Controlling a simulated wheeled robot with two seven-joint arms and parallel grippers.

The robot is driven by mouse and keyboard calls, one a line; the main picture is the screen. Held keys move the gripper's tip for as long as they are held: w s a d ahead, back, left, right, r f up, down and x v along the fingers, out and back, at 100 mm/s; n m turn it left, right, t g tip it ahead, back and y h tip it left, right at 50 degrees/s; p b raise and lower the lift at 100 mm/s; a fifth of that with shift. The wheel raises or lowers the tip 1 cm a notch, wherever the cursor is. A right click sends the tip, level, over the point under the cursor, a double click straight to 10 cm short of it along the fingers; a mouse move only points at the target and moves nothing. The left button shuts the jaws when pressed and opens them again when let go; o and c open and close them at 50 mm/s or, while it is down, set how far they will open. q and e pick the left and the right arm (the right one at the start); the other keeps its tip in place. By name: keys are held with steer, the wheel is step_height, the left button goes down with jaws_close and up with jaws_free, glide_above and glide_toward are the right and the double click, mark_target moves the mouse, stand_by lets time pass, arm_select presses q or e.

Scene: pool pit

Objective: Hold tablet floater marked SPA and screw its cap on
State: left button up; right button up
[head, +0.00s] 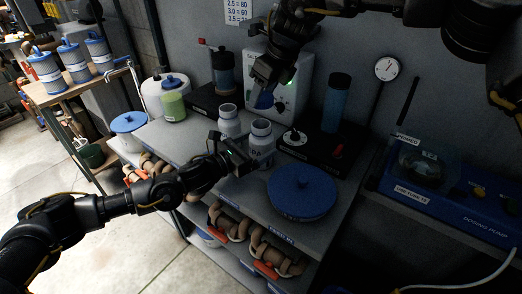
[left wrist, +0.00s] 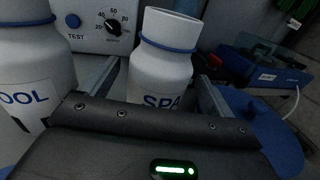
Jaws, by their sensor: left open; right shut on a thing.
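The white tablet floater marked SPA (head: 261,142) stands upright on the grey bench, a blue ring round its neck. In the left wrist view, the SPA floater (left wrist: 162,60) is between the fingers of my left gripper (left wrist: 163,92), with its label partly hidden by the gripper body. The left gripper (head: 243,158) is open around its lower part; I cannot tell whether either finger touches it. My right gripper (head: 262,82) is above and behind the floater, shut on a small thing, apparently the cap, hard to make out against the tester.
A similar floater marked POOL (left wrist: 30,80) stands close on the left. A white tester with a dial (head: 284,82) is behind. A round blue lid (head: 301,190) lies to the right, and a blue bottle (head: 337,97) stands behind it. A dosing pump (head: 430,190) is far right.

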arm_select(q)
steer(key=shift+x, duration=1.9)
arm_select(e)
steer(key=shift+w+f, duration=0.1)
steer(key=shift+w, duration=0.1)
arm_select(q)
steer(key=shift+f, duration=0.1)
arm_select(e)
steer(key=shift+s, duration=0.1)
arm_select(q)
steer(key=shift+a, duration=0.1)
steer(key=shift+w, duration=0.1)
steer(key=c, duration=1.5)
arm_select(e)
steer(key=shift+a+f, duration=0.15)
steer(key=shift+f, duration=2.3)
steer(key=shift+f, duration=0.85)
